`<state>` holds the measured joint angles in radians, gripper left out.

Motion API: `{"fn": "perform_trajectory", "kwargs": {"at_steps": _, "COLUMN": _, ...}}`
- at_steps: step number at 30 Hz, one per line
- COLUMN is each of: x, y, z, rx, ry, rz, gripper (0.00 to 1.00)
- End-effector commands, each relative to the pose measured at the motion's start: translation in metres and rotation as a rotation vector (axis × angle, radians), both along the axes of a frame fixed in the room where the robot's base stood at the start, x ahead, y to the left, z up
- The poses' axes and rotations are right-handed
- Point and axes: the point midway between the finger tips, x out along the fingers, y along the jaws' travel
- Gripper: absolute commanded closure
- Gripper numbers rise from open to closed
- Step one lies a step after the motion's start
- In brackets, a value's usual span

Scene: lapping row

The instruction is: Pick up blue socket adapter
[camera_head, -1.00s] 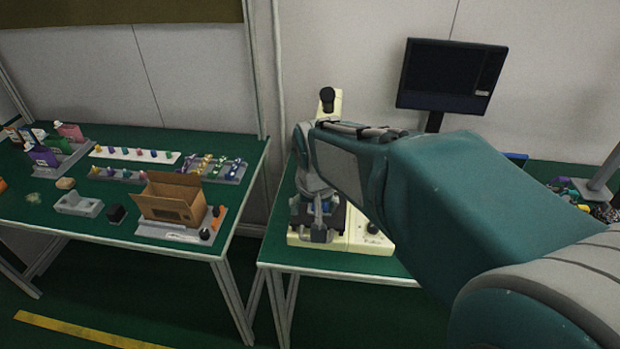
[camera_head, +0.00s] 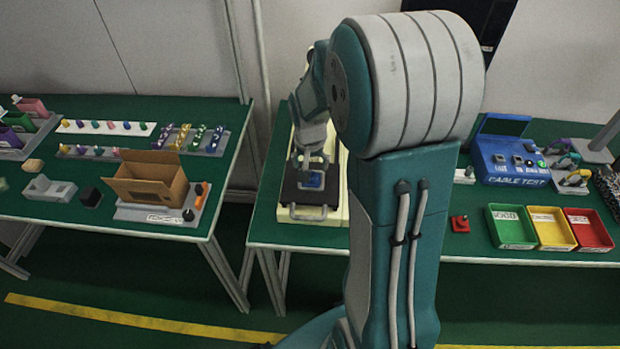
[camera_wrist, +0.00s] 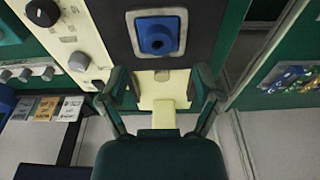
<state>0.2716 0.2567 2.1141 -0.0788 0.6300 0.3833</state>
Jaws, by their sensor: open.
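The blue socket adapter (camera_wrist: 157,35) sits in a light metal frame on a dark plate of a cream machine in the wrist view. It also shows in the head view (camera_head: 313,180), beneath my gripper. My gripper (camera_wrist: 163,82) is open and empty in the wrist view, its two fingers spread and the adapter just beyond their tips, not between them. In the head view my gripper (camera_head: 312,161) hangs close above the adapter, and my arm hides the right part of the machine.
The cream machine (camera_wrist: 98,35) has knobs beside the dark plate. Right of my arm are a blue cable tester (camera_head: 515,160), a red button block (camera_head: 460,223), and green, yellow and red trays (camera_head: 512,247). A cardboard box (camera_head: 150,197) stands on the left table.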

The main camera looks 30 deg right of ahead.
Motion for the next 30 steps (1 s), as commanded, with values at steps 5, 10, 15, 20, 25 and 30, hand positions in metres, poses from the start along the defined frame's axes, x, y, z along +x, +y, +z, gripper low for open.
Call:
{"fn": "perform_trajectory", "kwargs": {"at_steps": 5, "x": 0.001, "y": 0.000, "z": -0.027, "rx": 0.000, "ry": 0.006, "rz": 0.001, "gripper": 0.17}}
{"fn": "perform_trajectory", "kwargs": {"at_steps": 10, "x": 0.004, "y": -0.002, "z": -0.047, "rx": -0.001, "ry": 0.003, "rz": 0.001, "gripper": 0.17}}
{"fn": "perform_trajectory", "kwargs": {"at_steps": 15, "x": 0.005, "y": -0.002, "z": -0.050, "rx": -0.002, "ry": 0.000, "rz": 0.001, "gripper": 0.17}}
{"fn": "perform_trajectory", "kwargs": {"at_steps": 20, "x": 0.005, "y": -0.002, "z": -0.050, "rx": -0.002, "ry": 0.000, "rz": 0.001, "gripper": 0.39}}
{"fn": "perform_trajectory", "kwargs": {"at_steps": 25, "x": 0.005, "y": -0.002, "z": -0.050, "rx": -0.001, "ry": 0.001, "rz": 0.000, "gripper": 1.00}}
{"fn": "perform_trajectory", "kwargs": {"at_steps": 30, "x": 0.005, "y": -0.002, "z": -0.050, "rx": -0.001, "ry": 0.001, "rz": 0.001, "gripper": 1.00}}
